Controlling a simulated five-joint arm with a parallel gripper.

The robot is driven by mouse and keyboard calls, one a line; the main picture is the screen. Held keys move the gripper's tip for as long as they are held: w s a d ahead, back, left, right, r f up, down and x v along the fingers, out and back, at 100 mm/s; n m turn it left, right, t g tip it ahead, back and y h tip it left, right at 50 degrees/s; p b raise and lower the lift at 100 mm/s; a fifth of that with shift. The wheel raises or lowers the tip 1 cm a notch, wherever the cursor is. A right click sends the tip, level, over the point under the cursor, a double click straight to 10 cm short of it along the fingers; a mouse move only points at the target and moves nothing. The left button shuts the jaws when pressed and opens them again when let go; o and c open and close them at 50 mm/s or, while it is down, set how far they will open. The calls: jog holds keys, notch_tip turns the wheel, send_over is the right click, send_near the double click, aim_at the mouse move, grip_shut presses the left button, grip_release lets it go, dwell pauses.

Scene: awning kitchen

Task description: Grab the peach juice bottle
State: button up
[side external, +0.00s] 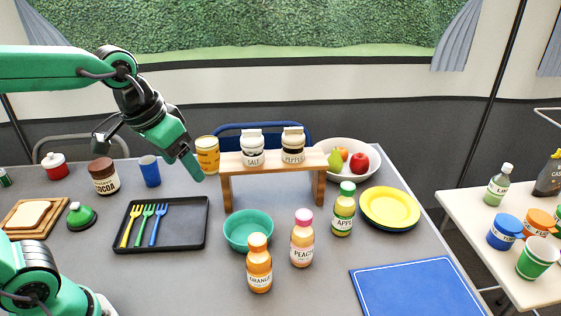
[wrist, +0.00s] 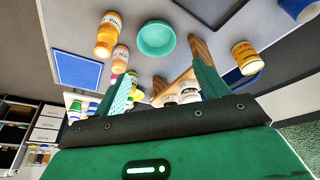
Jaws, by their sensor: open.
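The peach juice bottle (side external: 302,240), with orange juice, a pink cap and a label reading PEACH, stands upright on the grey table right of centre. An orange bottle (side external: 259,265) stands to its front left and a green-capped apple bottle (side external: 343,210) to its back right. In the wrist view the peach bottle (wrist: 120,58) shows at upper left beside the orange bottle (wrist: 107,34). My gripper (side external: 193,166) is high above the table, left of the wooden shelf and well away from the peach bottle. In the wrist view my gripper (wrist: 163,70) is open and empty.
A teal bowl (side external: 249,241) sits left of the peach bottle. The wooden shelf (side external: 270,160) with salt and another jar stands behind. A black tray (side external: 185,237) with forks is at left. Yellow plates (side external: 389,208) and a blue board (side external: 418,289) are at right.

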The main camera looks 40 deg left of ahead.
jog(key=w+d+f+g, duration=0.2)
jog(key=w+d+f, duration=0.1)
jog(key=w+d, duration=0.55)
jog(key=g, duration=0.2)
send_over(303, 228)
jog(key=a, duration=0.2)
jog(key=shift+m, duration=0.3)
jog(key=f, duration=0.7)
jog(key=shift+w+d+f, duration=0.1)
jog(key=shift+w+d, duration=0.15)
jog(key=shift+w, duration=0.05)
jog(key=shift+w+d+f+y, duration=0.2)
jog(key=shift+d+f+y, duration=0.1)
jog(key=shift+d+f, duration=0.15)
jog(key=shift+a+f, duration=0.1)
jog(key=shift+f, duration=3.75)
jog(key=shift+w, duration=0.1)
jog(key=c, duration=1.2)
